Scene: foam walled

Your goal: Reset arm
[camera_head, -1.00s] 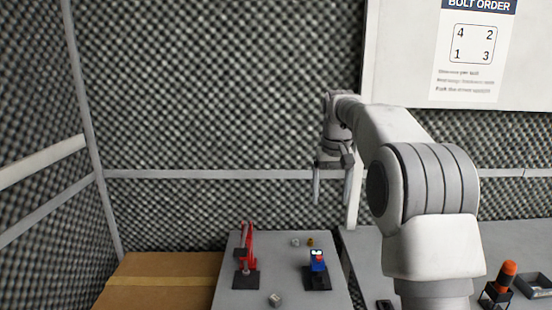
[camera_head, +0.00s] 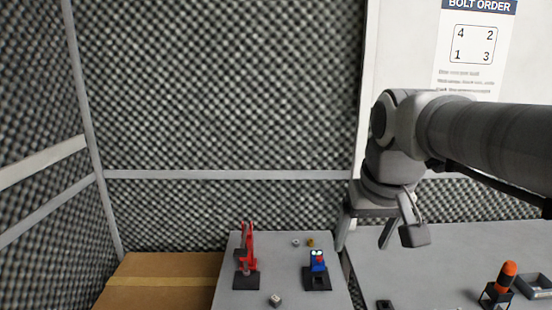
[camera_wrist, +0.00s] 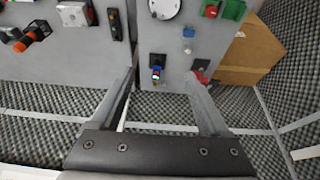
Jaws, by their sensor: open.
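My arm reaches in from the right in the head view, and my gripper (camera_head: 366,240) hangs from its end, above the gap between the two grey tables. Its two fingers are spread apart. In the wrist view my gripper (camera_wrist: 160,78) also shows two parted fingers with nothing between them. It is clear of the objects on the tables.
The left grey table (camera_head: 268,288) bears a red clamp-like device (camera_head: 249,250), a blue device (camera_head: 317,261) and small blocks. The right table (camera_head: 430,255) holds an orange-handled tool (camera_head: 507,274) and a dark tray (camera_head: 535,283). A cardboard box (camera_head: 165,280) stands left. Foam walls enclose the place.

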